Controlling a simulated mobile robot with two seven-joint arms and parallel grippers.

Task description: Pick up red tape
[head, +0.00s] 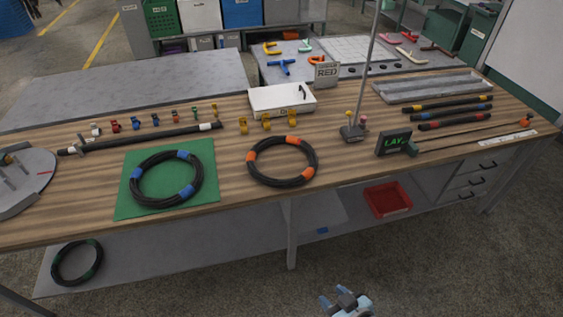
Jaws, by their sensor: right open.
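A row of small coloured pieces stands along the back left of the wooden table. A red one (115,126) is near the row's left end, beside a white one (95,129). Another reddish one (175,116) is further right, and blue, green and orange pieces stand among them. They are too small to tell which is a tape roll. A grey sign reading "RED" (327,73) stands at the back. My right gripper (345,299) is open at the bottom edge, in front of the table and apart from everything on it. My left gripper is out of view.
A hose coil with blue bands (167,179) lies on a green mat (128,205). An orange-banded coil (283,161) lies to its right. A thin upright pole (371,60) and a dark display (394,141) stand right of centre. A red bin (387,199) is on the lower shelf.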

